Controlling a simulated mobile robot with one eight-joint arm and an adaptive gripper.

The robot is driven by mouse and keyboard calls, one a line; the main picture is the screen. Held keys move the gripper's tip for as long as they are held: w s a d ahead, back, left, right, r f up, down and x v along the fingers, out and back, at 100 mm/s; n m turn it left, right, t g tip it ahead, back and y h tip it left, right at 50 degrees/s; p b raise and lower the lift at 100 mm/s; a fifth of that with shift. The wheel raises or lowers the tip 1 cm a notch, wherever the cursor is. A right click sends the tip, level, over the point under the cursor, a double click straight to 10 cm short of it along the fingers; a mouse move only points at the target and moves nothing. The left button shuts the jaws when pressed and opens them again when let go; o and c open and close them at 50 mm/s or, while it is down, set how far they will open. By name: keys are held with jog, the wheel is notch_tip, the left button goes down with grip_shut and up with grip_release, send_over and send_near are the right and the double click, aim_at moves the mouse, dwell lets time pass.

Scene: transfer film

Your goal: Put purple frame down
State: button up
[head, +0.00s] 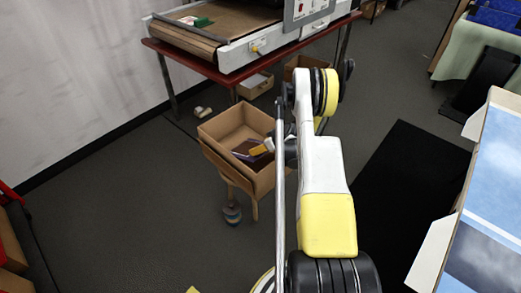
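A dark purplish flat piece (245,149), which looks like the purple frame, shows inside an open cardboard box (218,157). It is small and partly covered, and I cannot tell whether it rests on the box floor or is held. My gripper (264,147) appears to be at the right side of the box opening, where a small yellow and white part shows over the dark piece. My arm hides much of that area. The fingers are too small to tell open from shut.
The box stands on a small wooden stool (254,207), with a striped round object (232,214) below. A red-edged table with a machine (232,57) stands behind. A pale-edged panel (449,225) is close on the right. A black mat (405,165) lies on the floor.

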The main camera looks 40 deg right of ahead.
jog(key=shift+r, duration=0.1)
jog(key=shift+f, duration=0.2)
jog(key=o, duration=1.3)
jog(key=shift+c, duration=0.2)
jog(key=shift+r, duration=0.15)
